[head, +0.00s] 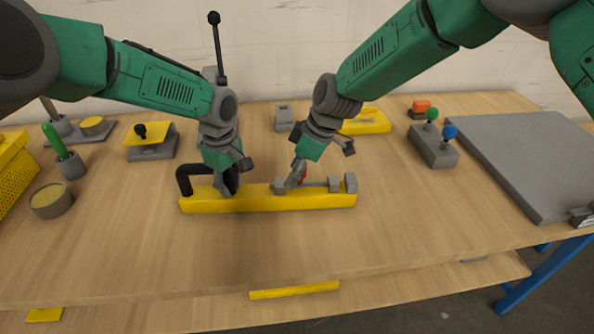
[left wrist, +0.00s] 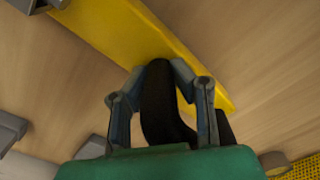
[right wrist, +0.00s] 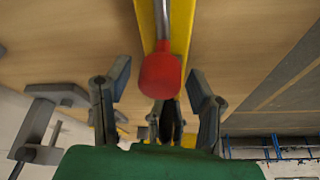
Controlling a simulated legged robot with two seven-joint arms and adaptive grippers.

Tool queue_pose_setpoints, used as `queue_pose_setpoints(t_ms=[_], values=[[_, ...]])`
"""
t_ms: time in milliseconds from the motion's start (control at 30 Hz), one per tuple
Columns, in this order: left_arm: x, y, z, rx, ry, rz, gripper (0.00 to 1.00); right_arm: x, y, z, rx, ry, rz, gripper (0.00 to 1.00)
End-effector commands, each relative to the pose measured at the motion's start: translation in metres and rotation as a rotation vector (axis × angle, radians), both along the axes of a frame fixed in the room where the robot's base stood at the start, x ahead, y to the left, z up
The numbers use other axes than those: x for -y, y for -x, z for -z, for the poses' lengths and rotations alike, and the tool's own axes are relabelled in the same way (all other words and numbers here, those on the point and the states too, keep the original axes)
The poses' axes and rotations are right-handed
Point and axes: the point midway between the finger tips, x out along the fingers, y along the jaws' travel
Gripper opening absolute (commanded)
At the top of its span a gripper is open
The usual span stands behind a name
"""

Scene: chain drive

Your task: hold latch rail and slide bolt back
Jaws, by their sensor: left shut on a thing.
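The yellow latch rail (head: 245,204) lies on the wooden table in the middle of the head view. A black handle (head: 184,180) stands on its left end. My left gripper (head: 228,184) is shut on this handle, which shows between its fingers in the left wrist view (left wrist: 157,105). The grey bolt (head: 317,185) lies along the rail's right half, between grey blocks. Its red knob (head: 303,174) is partly hidden by my right gripper (head: 294,180). In the right wrist view the fingers are open on either side of the red knob (right wrist: 160,76), with gaps on both sides.
A grey block with green and blue knobs (head: 434,150) and a grey plate (head: 530,160) are at the right. A yellow-topped stand (head: 150,140) and a round container (head: 51,201) are at the left. The table in front of the rail is clear.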

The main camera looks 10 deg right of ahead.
Motion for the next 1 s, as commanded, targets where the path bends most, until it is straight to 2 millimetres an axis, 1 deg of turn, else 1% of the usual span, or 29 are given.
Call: queue_pose_setpoints(t_ms=[233,333,467,700,800,900,1000], values=[[-0.001,-0.002,-0.001,0.003,0.000,-0.002,0.00,0.002,0.000,-0.001,0.000,0.001,0.001,0.49],[-0.002,-0.002,-0.001,0.003,0.000,-0.003,0.00,0.005,0.000,-0.008,0.001,0.001,0.003,0.49],[-0.002,-0.002,-0.001,0.003,0.000,-0.003,0.00,0.013,0.002,-0.028,0.002,0.000,0.003,0.49],[-0.002,-0.002,-0.001,0.003,-0.002,-0.003,0.00,0.032,0.006,-0.076,0.003,-0.001,0.001,0.49],[-0.002,-0.002,-0.001,0.002,-0.001,-0.003,0.00,0.038,0.008,-0.091,0.001,-0.001,0.001,0.49],[-0.002,-0.002,-0.001,0.002,-0.001,-0.003,0.00,0.042,0.009,-0.101,0.000,-0.001,0.002,0.49],[-0.002,-0.002,-0.001,0.002,-0.001,-0.003,0.00,0.045,0.010,-0.107,-0.002,-0.001,0.001,0.49]])
